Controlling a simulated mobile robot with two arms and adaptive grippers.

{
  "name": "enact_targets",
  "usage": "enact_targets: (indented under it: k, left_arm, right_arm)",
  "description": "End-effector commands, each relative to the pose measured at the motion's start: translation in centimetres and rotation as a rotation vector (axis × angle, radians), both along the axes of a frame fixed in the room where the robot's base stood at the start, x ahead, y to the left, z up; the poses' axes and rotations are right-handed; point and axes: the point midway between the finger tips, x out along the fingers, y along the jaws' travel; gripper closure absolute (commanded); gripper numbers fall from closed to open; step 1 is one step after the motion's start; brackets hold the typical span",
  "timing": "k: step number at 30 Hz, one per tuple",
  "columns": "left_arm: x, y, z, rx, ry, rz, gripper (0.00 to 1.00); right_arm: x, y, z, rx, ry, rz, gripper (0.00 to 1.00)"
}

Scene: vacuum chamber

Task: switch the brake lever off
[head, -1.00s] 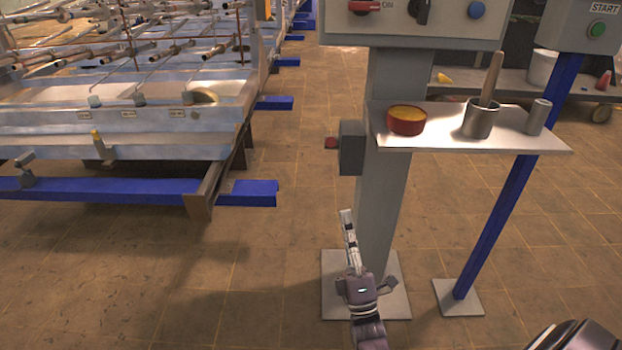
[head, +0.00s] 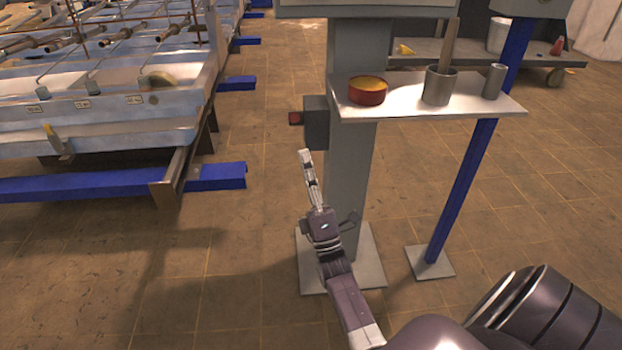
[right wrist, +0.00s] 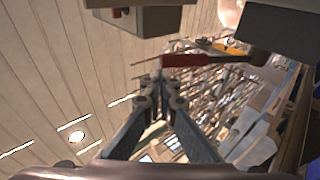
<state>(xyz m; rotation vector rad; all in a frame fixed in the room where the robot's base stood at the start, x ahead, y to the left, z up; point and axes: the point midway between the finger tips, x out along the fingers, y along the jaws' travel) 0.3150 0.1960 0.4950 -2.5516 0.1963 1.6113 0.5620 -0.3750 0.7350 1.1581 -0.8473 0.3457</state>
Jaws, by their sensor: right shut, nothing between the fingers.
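My right gripper (head: 305,156) is shut and empty, pointing up in front of the grey post (head: 352,180). Its tips show just below and left of a small grey box (head: 316,122) on the post, which has a red piece (head: 295,118) on its left side. In the right wrist view the shut fingers (right wrist: 160,85) point toward a long red part (right wrist: 190,61); I cannot tell whether they touch it. The box also seems to show at the top of that view (right wrist: 140,18). No clearly identifiable brake lever shows; the panel (head: 380,8) is mostly cut off. My left gripper is out of view.
A shelf (head: 410,108) right of the post holds a red bowl (head: 368,92), a metal cup (head: 438,88) with a wooden handle, and a small cylinder (head: 494,80). A blue post (head: 465,185) stands right.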

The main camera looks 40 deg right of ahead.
Motion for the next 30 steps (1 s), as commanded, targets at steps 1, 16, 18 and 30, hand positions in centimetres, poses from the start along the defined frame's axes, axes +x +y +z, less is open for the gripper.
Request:
enact_targets:
  k: [1, 16, 18, 30]
  left_arm:
    - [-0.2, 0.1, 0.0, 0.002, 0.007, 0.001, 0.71]
    - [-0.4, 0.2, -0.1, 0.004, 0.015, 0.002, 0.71]
    - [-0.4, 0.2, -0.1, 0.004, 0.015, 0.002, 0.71]
    - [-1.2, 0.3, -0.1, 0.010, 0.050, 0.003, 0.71]
  right_arm:
    - [0.7, -0.2, 1.0, -0.003, -0.004, 0.000, 1.00]
    - [4.0, -1.1, 4.5, 0.000, 0.000, 0.000, 1.00]
    - [4.0, -1.1, 4.5, 0.000, 0.000, 0.000, 1.00]
    - [4.0, -1.1, 4.7, 0.004, 0.005, -0.001, 1.00]
